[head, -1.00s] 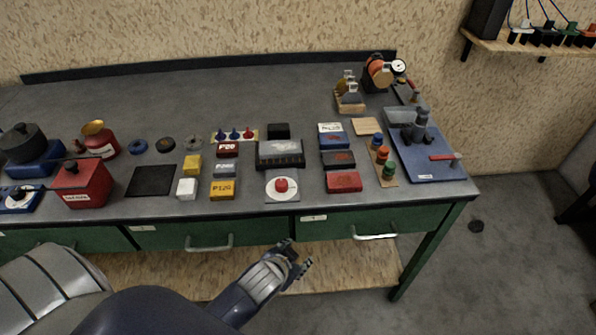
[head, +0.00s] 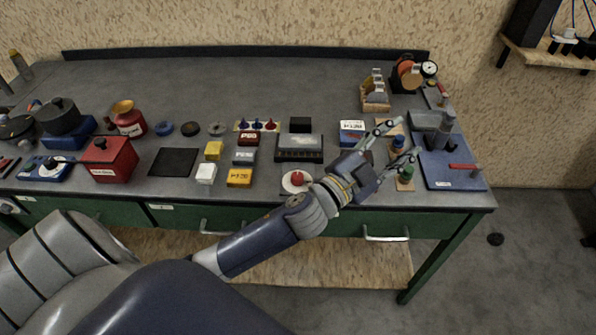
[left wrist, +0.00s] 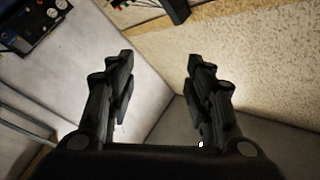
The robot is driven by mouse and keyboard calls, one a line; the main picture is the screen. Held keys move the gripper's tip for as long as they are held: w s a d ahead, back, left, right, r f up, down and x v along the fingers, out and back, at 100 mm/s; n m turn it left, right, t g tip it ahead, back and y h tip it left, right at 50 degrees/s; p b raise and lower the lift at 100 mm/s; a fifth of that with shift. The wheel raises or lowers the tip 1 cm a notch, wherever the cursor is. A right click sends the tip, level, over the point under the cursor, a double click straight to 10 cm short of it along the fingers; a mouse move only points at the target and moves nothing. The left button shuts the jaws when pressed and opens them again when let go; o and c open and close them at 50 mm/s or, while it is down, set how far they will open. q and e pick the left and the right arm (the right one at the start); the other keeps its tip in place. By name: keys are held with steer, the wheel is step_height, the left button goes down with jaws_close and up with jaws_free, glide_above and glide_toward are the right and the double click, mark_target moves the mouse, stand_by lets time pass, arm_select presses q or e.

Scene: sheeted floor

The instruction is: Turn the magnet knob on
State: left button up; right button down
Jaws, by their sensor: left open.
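I cannot tell for certain which part is the magnet knob. A dial gauge (head: 428,69) stands at the back right corner. My right gripper is not in view.
A blue tray (head: 455,180) with a dark stand and a red-handled tool lies right of the gripper.

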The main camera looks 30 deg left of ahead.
arm_select(q)
steer(key=s+d+r+m+g+h, duration=0.25)
steer(key=d+m+g+h, duration=0.35)
steer(key=m, duration=0.4)
steer(key=s+d+r+m+g+h, duration=0.1)
steer(key=s+d+m+g+h, duration=0.2)
steer(key=d+m+g+h, duration=0.5)
steer(key=m+g+y, duration=0.3)
steer(key=g+y, duration=0.2)
steer(key=y, duration=1.5)
glide_toward(297, 176)
step_height(297, 176, down, 9)
steer(key=p, duration=0.3)
steer(key=shift+w+d+r, duration=0.1)
steer(key=shift+w+r, duration=0.05)
steer(key=c, duration=1.1)
